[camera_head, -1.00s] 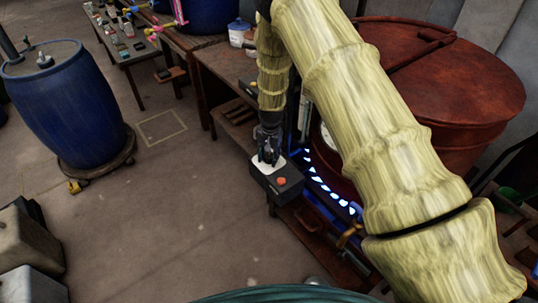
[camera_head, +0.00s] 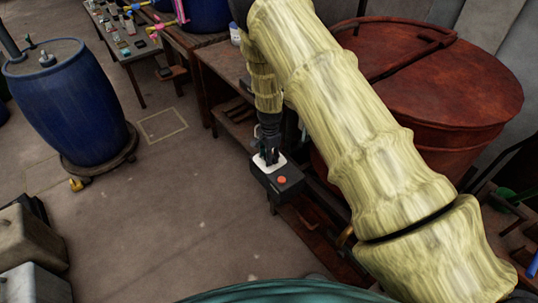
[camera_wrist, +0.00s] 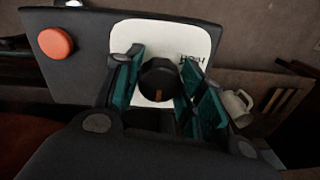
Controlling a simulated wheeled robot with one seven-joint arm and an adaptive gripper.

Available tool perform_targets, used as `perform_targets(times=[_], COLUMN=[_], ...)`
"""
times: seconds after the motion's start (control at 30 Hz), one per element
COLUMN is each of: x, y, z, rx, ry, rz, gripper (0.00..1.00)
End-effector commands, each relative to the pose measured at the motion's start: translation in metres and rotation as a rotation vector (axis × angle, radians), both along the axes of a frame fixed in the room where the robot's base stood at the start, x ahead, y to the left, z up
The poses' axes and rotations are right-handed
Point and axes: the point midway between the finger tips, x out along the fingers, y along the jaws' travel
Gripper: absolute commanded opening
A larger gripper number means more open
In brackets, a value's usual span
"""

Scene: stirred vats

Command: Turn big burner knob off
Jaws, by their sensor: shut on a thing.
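The burner control box (camera_head: 287,190) is black, with a white plate (camera_wrist: 190,40) on top and an orange-red button (camera_head: 282,180) beside the plate. The black round knob (camera_wrist: 159,76) stands on the white plate, with a small orange mark on its near side in the wrist view. My gripper (camera_head: 268,157) points down at the box, and its teal-padded fingers are shut on the knob from both sides. In the head view the fingers hide the knob. Lettering on the plate is partly covered by a finger. No blue flame shows beside the box.
A rusty red vat (camera_head: 440,85) stands right of the box, partly behind my arm. A wooden bench (camera_head: 225,75) is behind. A blue barrel (camera_head: 65,100) on a wheeled base stands at left. The floor (camera_head: 170,210) between is clear.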

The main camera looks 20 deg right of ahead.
Motion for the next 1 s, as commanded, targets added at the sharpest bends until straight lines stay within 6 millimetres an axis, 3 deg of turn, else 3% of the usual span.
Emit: perform_targets(times=[0.53,0.57,0.67,1.0], x=[0.0003,0.0003,0.0003,0.0002], y=[0.0009,0.0009,0.0008,0.0003], z=[0.0001,0.0001,0.0001,0.0008], rx=[0.001,0.001,0.001,0.0], ry=[0.0,0.0,0.0,0.0], rz=[-0.026,-0.026,-0.026,-0.026], gripper=[0.16,0.41,0.6,0.61])
